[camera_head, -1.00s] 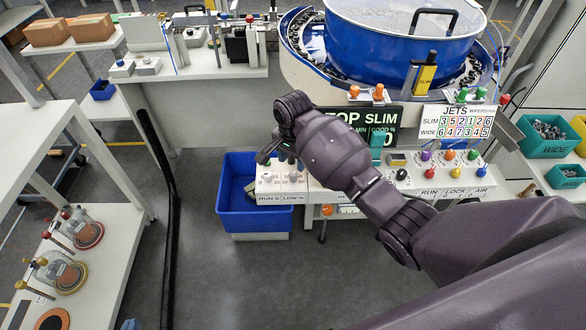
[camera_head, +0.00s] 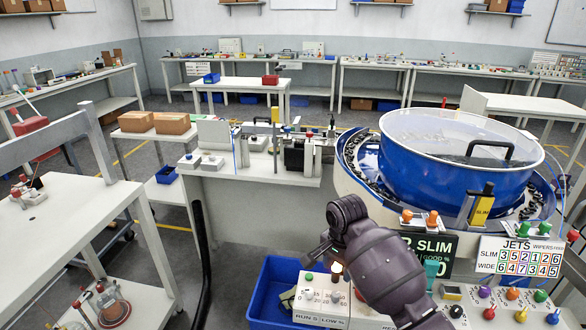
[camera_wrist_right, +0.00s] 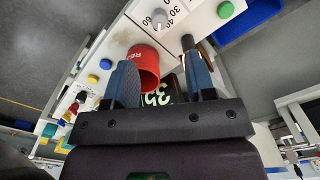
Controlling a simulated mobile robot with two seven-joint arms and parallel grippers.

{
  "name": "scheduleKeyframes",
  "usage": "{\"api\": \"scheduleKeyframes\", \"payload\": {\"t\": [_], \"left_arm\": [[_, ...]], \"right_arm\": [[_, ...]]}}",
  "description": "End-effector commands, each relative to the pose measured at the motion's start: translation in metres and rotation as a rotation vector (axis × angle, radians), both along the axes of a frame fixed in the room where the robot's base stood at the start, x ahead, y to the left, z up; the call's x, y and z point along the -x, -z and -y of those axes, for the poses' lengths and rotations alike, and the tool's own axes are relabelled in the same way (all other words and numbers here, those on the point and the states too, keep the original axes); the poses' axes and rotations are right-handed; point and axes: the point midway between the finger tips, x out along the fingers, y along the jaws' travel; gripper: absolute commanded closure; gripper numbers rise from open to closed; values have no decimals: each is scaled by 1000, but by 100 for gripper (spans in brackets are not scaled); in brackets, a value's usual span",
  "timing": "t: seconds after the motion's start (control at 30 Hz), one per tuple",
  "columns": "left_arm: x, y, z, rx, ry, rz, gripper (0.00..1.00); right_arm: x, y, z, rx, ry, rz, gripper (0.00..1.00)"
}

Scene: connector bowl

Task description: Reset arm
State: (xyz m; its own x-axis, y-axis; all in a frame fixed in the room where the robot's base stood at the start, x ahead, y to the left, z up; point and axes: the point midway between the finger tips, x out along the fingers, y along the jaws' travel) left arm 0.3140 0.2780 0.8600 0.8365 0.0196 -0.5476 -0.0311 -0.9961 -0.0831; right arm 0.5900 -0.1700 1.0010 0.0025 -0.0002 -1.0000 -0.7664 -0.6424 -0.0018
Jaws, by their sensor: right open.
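My right arm reaches in from the lower right in the head view. My right gripper (camera_head: 317,257) hangs above the low white control panel (camera_head: 322,318), with its fingers small and partly hidden by the wrist. In the right wrist view the gripper (camera_wrist_right: 162,85) is open, its two blue-grey fingers apart. A red round collar (camera_wrist_right: 143,66) with white letters shows beyond the gap, near the left finger. A dark-and-brass post (camera_wrist_right: 190,45) shows by the right finger. I cannot tell whether either touches a finger. My left gripper is out of view.
A blue bin (camera_head: 272,295) stands left of the panel. The large blue bowl (camera_head: 440,165) stands behind my arm. A panel of coloured buttons (camera_head: 505,315) lies at the right. A white bench (camera_head: 75,215) stands at the left, with open floor before the bin.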

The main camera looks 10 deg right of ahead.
Motion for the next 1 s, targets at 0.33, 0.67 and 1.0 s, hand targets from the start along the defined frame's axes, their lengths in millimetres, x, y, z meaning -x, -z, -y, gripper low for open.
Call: {"api": "scheduleKeyframes", "payload": {"t": [0.33,0.67,1.0], "left_arm": [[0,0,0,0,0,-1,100],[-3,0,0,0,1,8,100],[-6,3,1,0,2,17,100]], "right_arm": [[-63,-35,-21,-19,-423,462,50],[-73,-57,-15,185,-772,1007,50],[9,-13,30,488,-917,1260,50]]}}
